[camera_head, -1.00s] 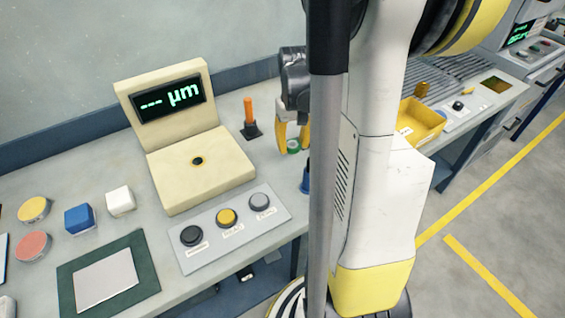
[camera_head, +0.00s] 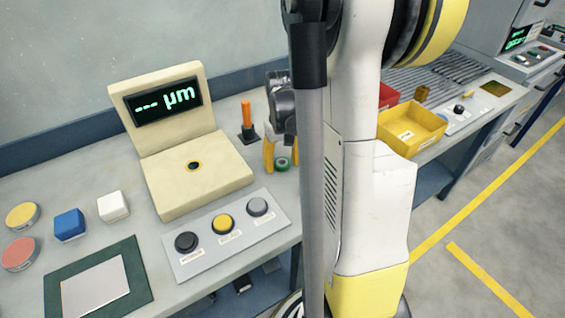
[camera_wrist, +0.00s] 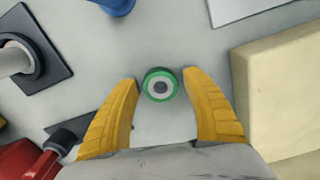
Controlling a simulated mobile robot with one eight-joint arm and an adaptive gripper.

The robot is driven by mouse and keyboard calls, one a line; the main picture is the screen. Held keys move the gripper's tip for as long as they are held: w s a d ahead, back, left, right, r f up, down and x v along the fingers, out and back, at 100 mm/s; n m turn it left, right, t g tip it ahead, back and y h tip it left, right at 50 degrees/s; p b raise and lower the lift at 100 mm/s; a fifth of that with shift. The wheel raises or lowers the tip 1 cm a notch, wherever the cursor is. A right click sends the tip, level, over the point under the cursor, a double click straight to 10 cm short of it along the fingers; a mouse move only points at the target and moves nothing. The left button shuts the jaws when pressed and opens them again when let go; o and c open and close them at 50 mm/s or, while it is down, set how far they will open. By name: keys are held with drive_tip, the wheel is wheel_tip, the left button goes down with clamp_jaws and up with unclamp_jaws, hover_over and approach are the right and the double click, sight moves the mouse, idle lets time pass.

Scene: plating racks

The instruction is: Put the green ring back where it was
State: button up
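The green ring (camera_head: 281,163) is low over or on the grey bench, between the yellow fingers of my gripper (camera_head: 281,160). I cannot tell for sure whether the ring rests flat on the bench. An orange peg on a black base (camera_head: 246,122) stands behind and left of my gripper.
The beige gauge (camera_head: 195,180) and button panel (camera_head: 223,245) stand left of my gripper. The wrist view shows a grey post on a dark square base (camera_wrist: 15,62), a blue object (camera_wrist: 117,4) and a red object (camera_wrist: 25,160). A yellow bin (camera_head: 412,128) is farther right.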

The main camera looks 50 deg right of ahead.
drive_tip(key=shift+r, duration=0.15)
wheel_tip(320, 180, up, 12)
drive_tip(key=p, duration=0.5)
drive_tip(key=s+a+r+n+t, duration=0.2)
drive_tip(key=a+r+t, duration=0.1)
drive_tip(key=a, duration=0.9)
drive_tip(key=s+a+r+n+t, duration=0.2)
drive_tip(key=s+a+r+t, duration=0.1)
drive_tip(key=a, duration=1)
drive_tip(key=shift+s+a+r+n+t, duration=0.15)
drive_tip(key=shift+a+r+n+t, duration=0.1)
drive_tip(key=shift+r+n+t, duration=0.25)
drive_tip(key=shift+d, duration=0.15)
